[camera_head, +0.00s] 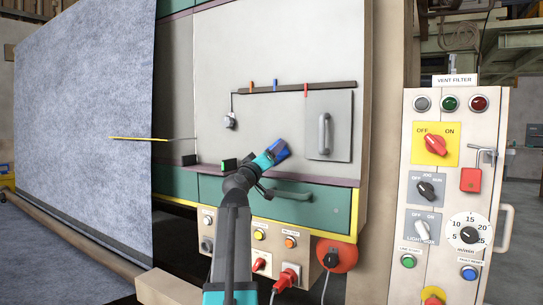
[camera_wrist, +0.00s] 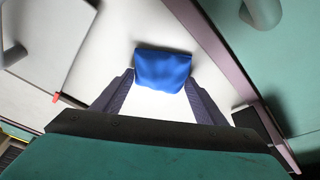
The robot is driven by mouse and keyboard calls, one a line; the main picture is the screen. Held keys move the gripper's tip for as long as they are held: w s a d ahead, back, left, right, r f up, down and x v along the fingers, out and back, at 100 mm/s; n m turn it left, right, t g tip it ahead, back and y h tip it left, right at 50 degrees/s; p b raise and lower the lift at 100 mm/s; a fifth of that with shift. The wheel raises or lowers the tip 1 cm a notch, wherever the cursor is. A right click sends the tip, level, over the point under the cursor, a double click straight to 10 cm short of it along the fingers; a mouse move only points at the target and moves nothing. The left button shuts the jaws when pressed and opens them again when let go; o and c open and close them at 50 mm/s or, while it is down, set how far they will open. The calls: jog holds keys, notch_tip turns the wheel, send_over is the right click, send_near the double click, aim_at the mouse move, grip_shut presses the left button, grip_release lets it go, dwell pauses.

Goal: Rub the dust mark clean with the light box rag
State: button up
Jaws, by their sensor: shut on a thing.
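The blue rag (camera_head: 280,148) is held at the tip of my gripper (camera_head: 269,158), in front of the pale panel (camera_head: 265,55) above the teal drawer. In the wrist view the bunched rag (camera_wrist: 163,70) sits between the two dark fingers of my gripper (camera_wrist: 162,82), which are shut on it. The pale panel lies behind the rag. I cannot tell whether the rag touches the panel. I cannot make out a dust mark in either view; the rag and arm hide part of the panel.
A small grey door (camera_head: 341,108) with a handle is right of the rag. A dark rail (camera_head: 265,89) with coloured clips is above. A teal drawer front (camera_head: 325,205) with a bar handle lies below. The vent filter switch box (camera_head: 447,110) stands right; grey felt (camera_head: 85,110) hangs left.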

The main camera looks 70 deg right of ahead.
jog(key=w+a+b, duration=0.1)
jog(key=w+a, duration=0.1)
jog(key=a, duration=0.4)
jog(key=shift+a, duration=0.35)
dwell(0.5)
jog(key=shift+d, duration=0.1)
dwell(0.4)
